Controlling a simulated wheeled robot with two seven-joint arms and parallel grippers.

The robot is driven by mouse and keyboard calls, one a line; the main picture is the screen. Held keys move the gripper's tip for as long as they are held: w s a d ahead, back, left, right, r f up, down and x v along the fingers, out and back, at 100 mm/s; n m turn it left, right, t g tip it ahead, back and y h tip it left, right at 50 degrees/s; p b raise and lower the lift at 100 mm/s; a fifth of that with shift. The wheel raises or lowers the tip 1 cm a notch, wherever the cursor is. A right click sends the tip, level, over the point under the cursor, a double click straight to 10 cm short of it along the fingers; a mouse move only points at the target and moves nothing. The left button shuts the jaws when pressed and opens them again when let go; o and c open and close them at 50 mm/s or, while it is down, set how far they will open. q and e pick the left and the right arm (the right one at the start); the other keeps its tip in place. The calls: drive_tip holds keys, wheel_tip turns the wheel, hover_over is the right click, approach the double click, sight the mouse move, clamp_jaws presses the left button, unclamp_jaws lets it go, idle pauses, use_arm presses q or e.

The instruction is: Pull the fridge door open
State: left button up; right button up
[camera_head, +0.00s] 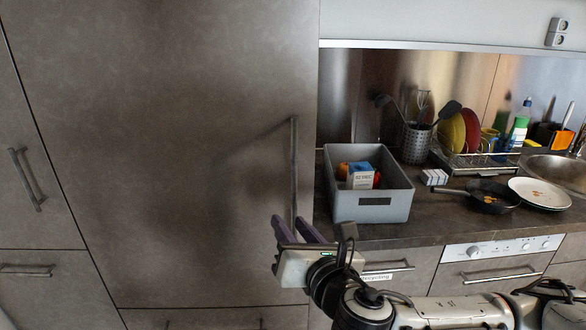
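The fridge door (170,150) is a large grey-brown panel filling the left and middle of the view, and it looks closed. Its long vertical handle (294,165) is a dark bar near the right edge of the door. My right gripper (292,222) is at the lower end of the handle, with its two purple fingers spread apart. The handle's lower end appears between the fingers in the picture; I cannot tell whether they touch it or are in front of it. My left gripper is not in view.
Right of the door is a counter (430,228) with a grey bin (374,207) of small packages, a pan (492,198), a plate (540,193), a dish rack and a sink. My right arm passes in front of the drawers below. Another cabinet handle (27,180) is at far left.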

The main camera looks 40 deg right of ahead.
drive_tip(key=n+t+h, duration=0.1)
drive_tip(key=n+h, duration=0.1)
approach(295, 166)
drive_tip(key=f, duration=0.1)
drive_tip(key=shift+n+t, duration=0.3)
drive_tip(key=b+x, duration=0.2)
drive_tip(key=x, duration=0.1)
drive_tip(key=b+x, duration=0.6)
drive_tip(key=shift+w+d+r, duration=0.15)
drive_tip(key=shift+r, duration=0.1)
drive_tip(key=shift+w+d, duration=0.2)
drive_tip(key=shift+w, duration=0.4)
clamp_jaws()
